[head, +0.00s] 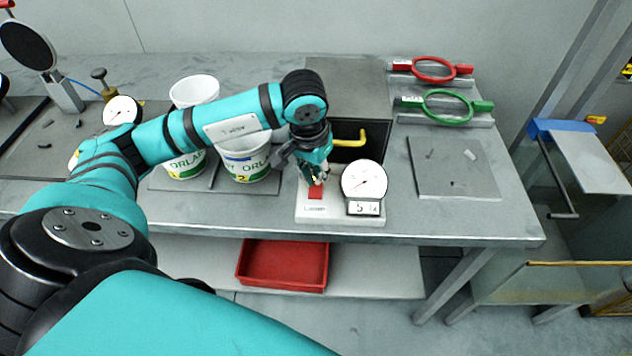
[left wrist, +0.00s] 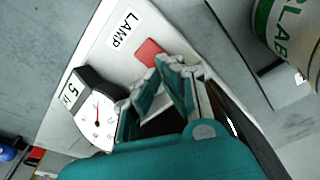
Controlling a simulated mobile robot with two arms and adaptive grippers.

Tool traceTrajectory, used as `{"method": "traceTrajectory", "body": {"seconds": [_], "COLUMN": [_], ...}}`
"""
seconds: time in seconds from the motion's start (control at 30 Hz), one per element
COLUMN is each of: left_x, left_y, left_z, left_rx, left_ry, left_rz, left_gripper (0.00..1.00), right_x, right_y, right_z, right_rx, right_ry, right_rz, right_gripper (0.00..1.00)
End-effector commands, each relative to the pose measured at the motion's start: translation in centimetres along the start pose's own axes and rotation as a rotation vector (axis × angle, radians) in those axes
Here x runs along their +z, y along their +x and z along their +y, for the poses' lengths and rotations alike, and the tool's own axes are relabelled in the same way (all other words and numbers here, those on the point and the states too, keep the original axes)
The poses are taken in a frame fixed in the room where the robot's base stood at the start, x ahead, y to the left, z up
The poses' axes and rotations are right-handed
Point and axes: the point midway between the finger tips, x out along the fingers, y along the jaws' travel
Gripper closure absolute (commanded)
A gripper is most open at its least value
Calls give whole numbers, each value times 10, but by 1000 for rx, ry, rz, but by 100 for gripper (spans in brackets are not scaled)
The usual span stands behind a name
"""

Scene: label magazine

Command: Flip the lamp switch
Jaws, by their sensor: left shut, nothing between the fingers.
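The lamp switch is a red rocker (head: 315,192) on a pale panel (head: 312,215) near the table's front edge. In the left wrist view the red switch (left wrist: 149,52) sits beside a white label reading LAMP (left wrist: 124,30). My left gripper (head: 319,180) is shut and empty, pointing down at the switch. Its fingertips (left wrist: 172,62) are right by the switch's edge and cover part of it; I cannot tell whether they touch it. My right gripper is not in view.
A round dial gauge (head: 364,181) stands on the panel right of the switch. White buckets (head: 246,165) stand to the left. Behind are a dark box with a yellow handle (head: 350,142) and red (head: 433,69) and green rings (head: 446,106). A red tray (head: 283,266) lies on the lower shelf.

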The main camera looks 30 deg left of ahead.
Motion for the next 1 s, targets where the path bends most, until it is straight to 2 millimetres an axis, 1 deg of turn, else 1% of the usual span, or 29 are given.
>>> {"method": "traceTrajectory", "body": {"seconds": [0.6, 0.67, 0.77, 1.0], "left_x": [2, 2, 2, -2], "left_y": [10, 9, 5, -15], "left_z": [0, 0, 0, 0], "left_rx": [0, 0, 0, -1], "left_ry": [0, 0, 1, 0], "left_rz": [-1, -2, -3, -1], "left_gripper": [100, 100, 100, 100], "right_x": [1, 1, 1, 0], "right_y": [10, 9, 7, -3], "right_z": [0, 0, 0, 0], "right_rx": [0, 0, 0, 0], "right_ry": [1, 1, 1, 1], "right_rz": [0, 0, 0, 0], "right_gripper": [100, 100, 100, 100]}}
